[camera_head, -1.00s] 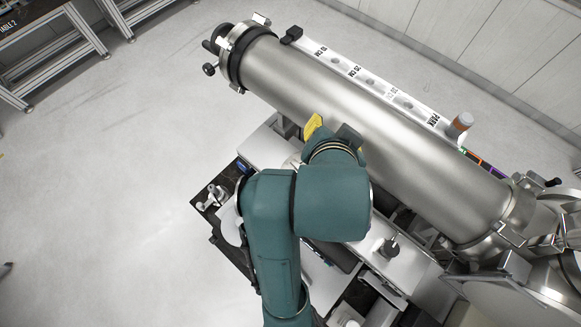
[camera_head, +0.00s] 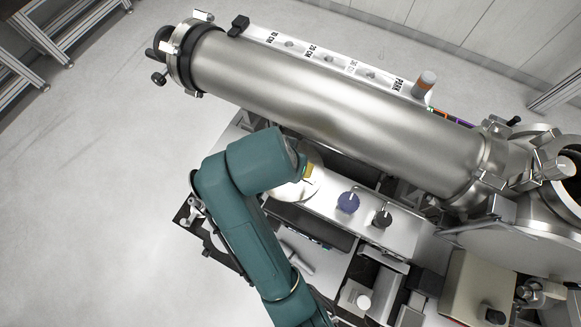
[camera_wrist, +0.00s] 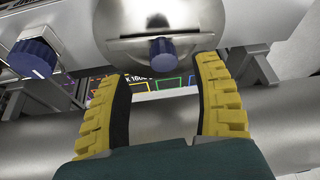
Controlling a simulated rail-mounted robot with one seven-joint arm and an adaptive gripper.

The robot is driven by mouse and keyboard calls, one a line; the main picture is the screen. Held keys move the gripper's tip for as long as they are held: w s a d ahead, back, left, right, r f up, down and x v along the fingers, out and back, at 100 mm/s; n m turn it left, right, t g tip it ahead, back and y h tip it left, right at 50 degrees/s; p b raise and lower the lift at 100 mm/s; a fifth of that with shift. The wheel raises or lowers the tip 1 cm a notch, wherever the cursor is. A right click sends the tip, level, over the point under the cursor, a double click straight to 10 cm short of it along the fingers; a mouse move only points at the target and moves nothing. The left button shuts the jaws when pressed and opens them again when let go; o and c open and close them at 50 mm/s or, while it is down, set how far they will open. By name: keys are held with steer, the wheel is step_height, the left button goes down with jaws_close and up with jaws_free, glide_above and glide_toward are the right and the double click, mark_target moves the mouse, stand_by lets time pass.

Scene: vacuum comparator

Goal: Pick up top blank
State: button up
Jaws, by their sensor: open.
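A round metal disc with a blue knob, which looks like the top blank (camera_wrist: 185,20), is at the top middle of the wrist view. Its knob (camera_wrist: 162,55) sits between my fingertips, seemingly just ahead of them. I cannot tell whether they touch. My gripper (camera_wrist: 157,70) is open, its yellow fingers with dark pads spread apart and nothing held. In the head view my gripper (camera_head: 309,172) shows only as a bit of yellow beyond my arm. A pale disc (camera_head: 296,190) lies partly hidden beside it.
A long steel tube (camera_head: 335,105) runs behind my gripper. A second blue knob (camera_wrist: 35,58) sits at the left in the wrist view. The head view shows a blue knob (camera_head: 347,202) and a black knob (camera_head: 382,218) on the pale bench. Open floor (camera_head: 80,200) lies left.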

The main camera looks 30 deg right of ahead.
steer(key=p+x, duration=0.1)
steer(key=x, duration=0.4)
steer(key=shift+w+f, duration=0.2)
steer(key=shift+f, duration=0.05)
jaws_close()
